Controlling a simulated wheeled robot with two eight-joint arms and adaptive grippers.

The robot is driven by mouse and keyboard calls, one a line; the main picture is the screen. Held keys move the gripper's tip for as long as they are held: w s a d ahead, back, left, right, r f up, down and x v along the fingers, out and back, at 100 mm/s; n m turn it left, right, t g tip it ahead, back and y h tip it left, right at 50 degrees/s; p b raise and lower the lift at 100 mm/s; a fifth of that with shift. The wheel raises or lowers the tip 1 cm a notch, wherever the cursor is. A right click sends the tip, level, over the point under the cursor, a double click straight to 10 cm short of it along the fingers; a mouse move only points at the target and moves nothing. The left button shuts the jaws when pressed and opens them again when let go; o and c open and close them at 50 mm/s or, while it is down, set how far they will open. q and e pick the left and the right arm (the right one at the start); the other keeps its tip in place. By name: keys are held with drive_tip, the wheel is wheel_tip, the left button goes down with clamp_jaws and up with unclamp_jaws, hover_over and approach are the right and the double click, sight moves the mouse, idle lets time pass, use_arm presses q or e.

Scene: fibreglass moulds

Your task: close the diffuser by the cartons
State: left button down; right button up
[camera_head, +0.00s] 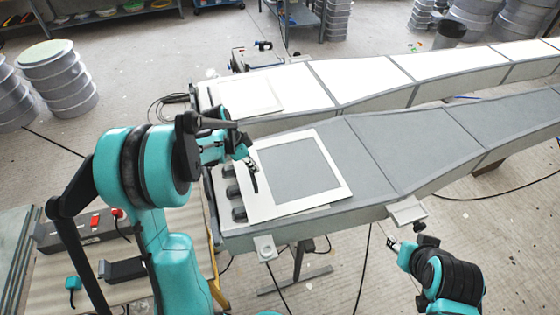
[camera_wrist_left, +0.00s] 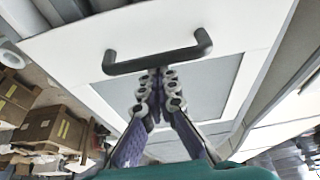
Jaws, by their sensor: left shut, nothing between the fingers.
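A white-framed panel with a grey middle (camera_head: 333,172), which I take as the diffuser, shows over the near end of the grey mould. Whether it lies flat or stands off the surface is unclear. Its dark bar handle (camera_wrist_left: 160,55) crosses the upper part of the left wrist view. My left gripper (camera_head: 250,168) is at the panel's left edge. In the left wrist view its fingertips (camera_wrist_left: 158,76) are together and empty, just below the handle; contact is unclear. Brown cartons (camera_wrist_left: 50,127) lie at the left of that view. My right gripper (camera_head: 394,243) is beside the mould's near side.
The long grey mould (camera_head: 400,145) runs to the right, with a white-topped mould (camera_head: 360,80) behind it. A small bracket (camera_head: 407,212) juts from the near side close to my right gripper. Cables cross the floor. Metal drums (camera_head: 62,75) stand at the left.

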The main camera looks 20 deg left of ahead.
use_arm(q)
drive_tip(key=s+a, duration=0.1)
drive_tip(key=a, duration=0.1)
drive_tip(key=s+a, duration=0.3)
drive_tip(key=a, duration=0.1)
drive_tip(key=shift+s+a, duration=0.1)
drive_tip(key=shift+s, duration=0.1)
drive_tip(key=w+d, duration=0.2)
drive_tip(key=shift+d+r, duration=0.35)
drive_tip(key=shift+r, duration=0.8)
drive_tip(key=p+v, duration=0.2)
drive_tip(key=v, duration=0.6)
drive_tip(key=shift+r, duration=0.2)
